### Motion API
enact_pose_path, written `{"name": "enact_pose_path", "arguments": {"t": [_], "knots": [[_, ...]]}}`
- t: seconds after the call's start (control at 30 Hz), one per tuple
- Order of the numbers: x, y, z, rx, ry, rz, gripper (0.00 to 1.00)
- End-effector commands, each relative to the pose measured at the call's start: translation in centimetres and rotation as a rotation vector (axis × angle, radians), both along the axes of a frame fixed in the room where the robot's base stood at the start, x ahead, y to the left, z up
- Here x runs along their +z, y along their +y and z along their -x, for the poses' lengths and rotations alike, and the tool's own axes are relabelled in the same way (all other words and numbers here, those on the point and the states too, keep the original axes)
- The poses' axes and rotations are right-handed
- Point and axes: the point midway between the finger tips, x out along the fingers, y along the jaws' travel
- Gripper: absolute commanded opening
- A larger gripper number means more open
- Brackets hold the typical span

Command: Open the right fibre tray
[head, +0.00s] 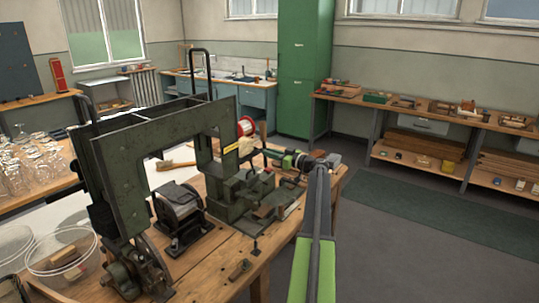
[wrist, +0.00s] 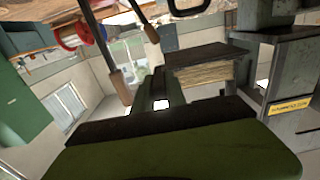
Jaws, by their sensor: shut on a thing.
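The tufting machine (head: 165,140), a dark green-grey frame, stands on the wooden bench. The right fibre tray (head: 247,146) seems to be the small tan block by the red spool, at the machine's far right side. In the wrist view, which is upside down, the tray (wrist: 205,53) shows as a dark plate with a straw-coloured fibre stack (wrist: 200,76) against it. My gripper (head: 270,153) reaches left to the tray from the end of my green arm. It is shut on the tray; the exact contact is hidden. My gripper also shows in the wrist view (wrist: 158,88).
A red spool (head: 245,126) sits just behind the tray. Two dark rods with tan ends (wrist: 126,93) are close to my gripper. A small motor unit (head: 180,212) and a vise-like fixture (head: 262,195) stand on the bench (head: 215,270). The floor (head: 400,250) on the right is clear.

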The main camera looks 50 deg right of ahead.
Motion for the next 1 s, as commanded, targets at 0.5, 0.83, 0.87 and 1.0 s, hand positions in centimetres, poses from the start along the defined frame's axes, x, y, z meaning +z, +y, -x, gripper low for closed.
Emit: {"name": "enact_pose_path", "arguments": {"t": [0.5,0.83,0.87,1.0], "knots": [[0.1,-0.3,0.0,-0.008,-0.004,-0.001,0.38],[0.1,-0.7,5.9,-0.011,-0.004,-0.001,0.38],[0.1,-0.8,6.8,-0.012,-0.004,-0.001,0.38],[0.1,-1.1,10.8,-0.011,-0.004,-0.001,0.38]]}}
